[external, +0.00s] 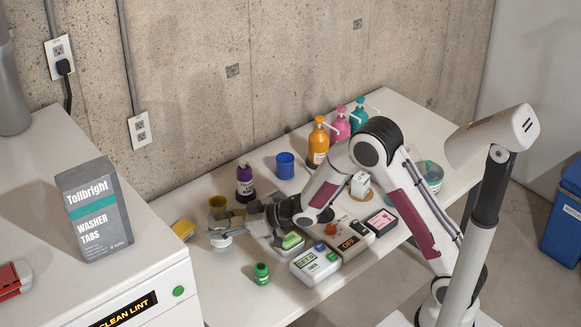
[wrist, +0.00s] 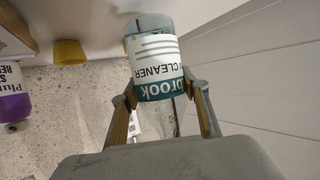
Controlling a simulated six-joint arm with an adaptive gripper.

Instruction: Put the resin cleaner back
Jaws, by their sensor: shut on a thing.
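The resin cleaner is a clear-grey bottle with a white and teal label on which "CLEANER" is readable in the wrist view (wrist: 158,70). The label text is upside down there. My gripper (wrist: 163,92) is shut on the bottle, one finger on each side of it. In the external view my gripper (external: 236,226) is over the left part of the white table (external: 215,285).
A blue cup (external: 285,165) stands farther back. Boxed devices (external: 315,264) and a small green bottle (external: 262,273) are in front. A white cabinet (external: 150,270) rises at left.

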